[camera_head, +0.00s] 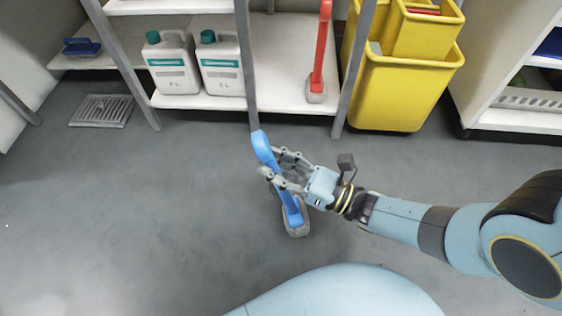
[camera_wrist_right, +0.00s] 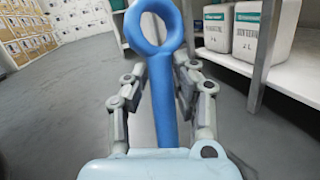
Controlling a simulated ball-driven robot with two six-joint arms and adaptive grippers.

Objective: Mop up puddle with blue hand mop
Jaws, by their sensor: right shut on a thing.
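The blue hand mop (camera_head: 263,148) is in my right gripper (camera_head: 275,171), seen in the head view. Its handle ring is at the upper end and its grey mop head (camera_head: 297,222) hangs at the lower end, over the floor. I cannot tell whether the head touches the floor. In the right wrist view the blue handle (camera_wrist_right: 156,75) stands between the two fingers of the right gripper (camera_wrist_right: 160,90), with its ring upward. My left gripper is not in view. A pale sheen lies on the floor at lower left; I cannot tell whether it is the puddle.
A white shelf (camera_head: 200,103) at the back holds two white jugs (camera_head: 172,68) and a red-handled mop (camera_head: 321,50). A yellow bucket (camera_head: 400,90) stands right of it. A floor drain (camera_head: 101,111) is at left. The grey floor (camera_head: 130,200) at left is clear.

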